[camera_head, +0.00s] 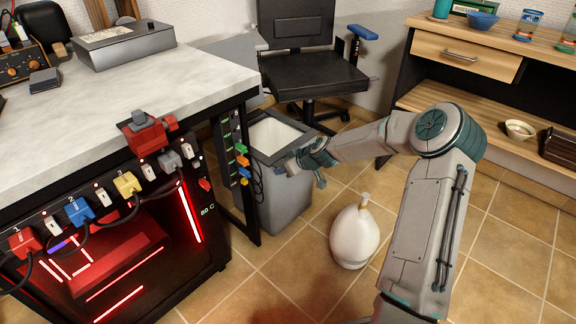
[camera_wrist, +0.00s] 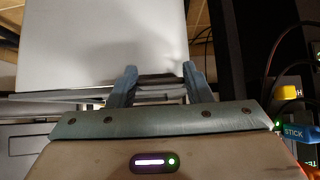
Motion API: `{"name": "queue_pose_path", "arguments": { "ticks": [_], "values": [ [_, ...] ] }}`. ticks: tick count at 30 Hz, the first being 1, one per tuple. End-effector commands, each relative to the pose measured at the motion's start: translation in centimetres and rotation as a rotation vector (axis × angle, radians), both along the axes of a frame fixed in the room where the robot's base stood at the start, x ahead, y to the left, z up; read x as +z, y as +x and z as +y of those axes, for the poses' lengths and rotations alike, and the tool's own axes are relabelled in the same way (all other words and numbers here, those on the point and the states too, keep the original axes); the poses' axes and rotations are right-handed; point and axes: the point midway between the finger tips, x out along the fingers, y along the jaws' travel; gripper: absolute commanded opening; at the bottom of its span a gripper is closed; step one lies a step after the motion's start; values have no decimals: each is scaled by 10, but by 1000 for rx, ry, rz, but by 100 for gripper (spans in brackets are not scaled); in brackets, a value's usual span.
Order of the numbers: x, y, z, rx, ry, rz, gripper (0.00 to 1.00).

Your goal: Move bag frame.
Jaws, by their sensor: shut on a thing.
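A grey waste bin (camera_head: 284,206) stands on the floor beside the workbench. The bag frame, a dark grey square rim (camera_head: 297,122), sits around its top opening, with a pale interior inside it. My gripper (camera_head: 287,166) is at the near right part of the rim. In the wrist view my gripper (camera_wrist: 160,78) has its two fingers on either side of a narrow grey edge, and it is shut on the bag frame. A large pale surface (camera_wrist: 100,40) fills the view beyond the fingers. The exact contact is partly hidden in the head view.
The workbench (camera_head: 220,75) with coloured plugs and cables stands close on the left. A black office chair (camera_head: 310,75) is behind the bin. A shelf unit (camera_head: 465,60) is at the far right.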

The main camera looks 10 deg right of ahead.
Motion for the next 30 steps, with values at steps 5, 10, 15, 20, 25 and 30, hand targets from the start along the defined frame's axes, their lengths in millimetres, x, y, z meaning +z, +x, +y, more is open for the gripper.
{"name": "queue_pose_path", "arguments": {
  "ticks": [5,10,15,20,25,30],
  "values": [
    [-13,-5,-1,2,0,18,4],
    [-13,-6,-2,1,2,20,4],
    [-11,-5,-2,1,2,18,67],
    [-8,-4,-1,0,1,12,67],
    [-1,-7,-5,-1,1,10,67],
    [21,-22,-17,-2,1,9,67]
  ]
}}
